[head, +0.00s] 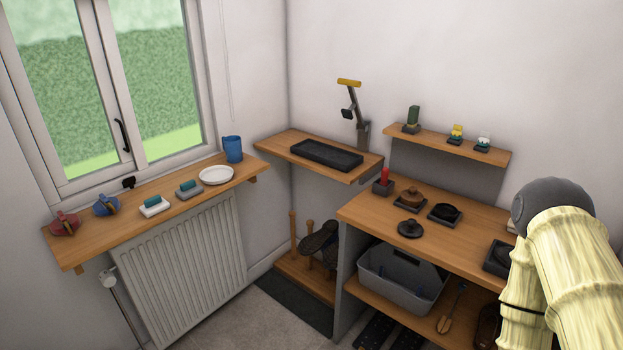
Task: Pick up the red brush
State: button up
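A small upright red item (385,174) stands in a dark square holder (382,187) at the back left corner of the wooden bench; it is too small to tell whether it is a brush. A second red item (65,224), rounded and with a brown part on it, lies at the left end of the window sill; I cannot tell whether it is a brush either. My arm shows at the right edge, in front of the bench's right part. My gripper is not in view.
The sill (150,207) also holds a blue item (106,206), two small blocks, a white plate (216,175) and a blue cup (233,149). The bench (372,216) bears several dark trays and lids. A grey bin (400,285) sits below. A small shelf (470,147) hangs above.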

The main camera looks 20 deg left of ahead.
aim_at(384, 171)
jog(key=u, duration=0.8)
jog(key=i, duration=0.4)
